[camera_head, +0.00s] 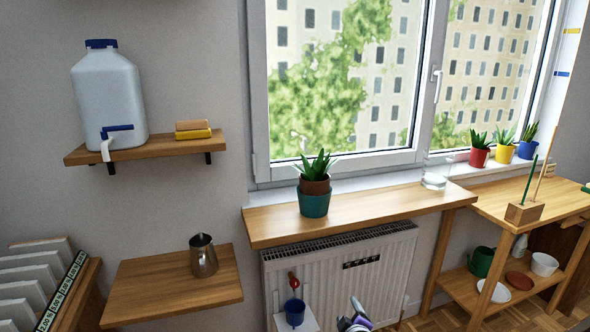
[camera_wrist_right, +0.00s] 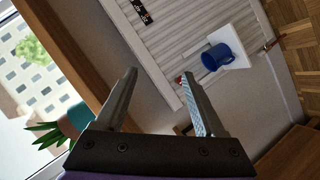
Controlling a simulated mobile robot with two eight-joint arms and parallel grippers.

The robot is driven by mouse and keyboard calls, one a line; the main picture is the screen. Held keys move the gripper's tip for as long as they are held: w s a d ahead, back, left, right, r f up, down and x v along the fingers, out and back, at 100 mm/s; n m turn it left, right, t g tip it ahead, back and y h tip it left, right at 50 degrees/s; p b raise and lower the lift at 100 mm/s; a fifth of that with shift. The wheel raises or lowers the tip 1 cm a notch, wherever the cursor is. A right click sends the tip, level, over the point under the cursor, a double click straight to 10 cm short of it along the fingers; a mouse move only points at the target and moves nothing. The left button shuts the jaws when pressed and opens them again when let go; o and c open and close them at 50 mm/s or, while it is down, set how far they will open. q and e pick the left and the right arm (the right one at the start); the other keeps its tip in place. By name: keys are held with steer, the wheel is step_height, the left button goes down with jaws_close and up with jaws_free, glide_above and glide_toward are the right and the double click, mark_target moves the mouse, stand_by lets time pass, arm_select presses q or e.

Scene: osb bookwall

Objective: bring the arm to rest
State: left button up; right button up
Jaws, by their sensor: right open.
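My right gripper (camera_head: 354,318) shows at the bottom of the head view, low in front of the white radiator (camera_head: 340,262). In the right wrist view my right gripper (camera_wrist_right: 160,88) is open, with its two fingers apart and nothing between them. A blue mug (camera_head: 295,311) on a small white shelf is to its left in the head view and ahead of the fingers in the wrist view (camera_wrist_right: 215,57). My left gripper is not in view.
A wooden sill board (camera_head: 400,204) with a potted plant (camera_head: 314,203) is above the radiator. A metal jug (camera_head: 203,256) stands on a wooden shelf (camera_head: 140,290) at left. A wooden stand (camera_head: 560,197) is at right. Floor (camera_head: 520,318) shows below.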

steer(key=s+d+f+m+g, duration=0.2)
steer(key=s+f+m+g, duration=0.3)
steer(key=s, duration=1.5)
steer(key=s+d+m+g, duration=0.2)
steer(key=s+m+g, duration=0.3)
steer(key=s, duration=1.5)
arm_select(q)
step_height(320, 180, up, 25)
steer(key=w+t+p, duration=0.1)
steer(key=p, duration=2.1)
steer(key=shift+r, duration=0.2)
arm_select(e)
step_height(320, 180, up, 25)
steer(key=w+m+t, duration=0.1)
steer(key=t, duration=0.1)
steer(key=shift+a, duration=0.3)
steer(key=shift+s+r, duration=0.1)
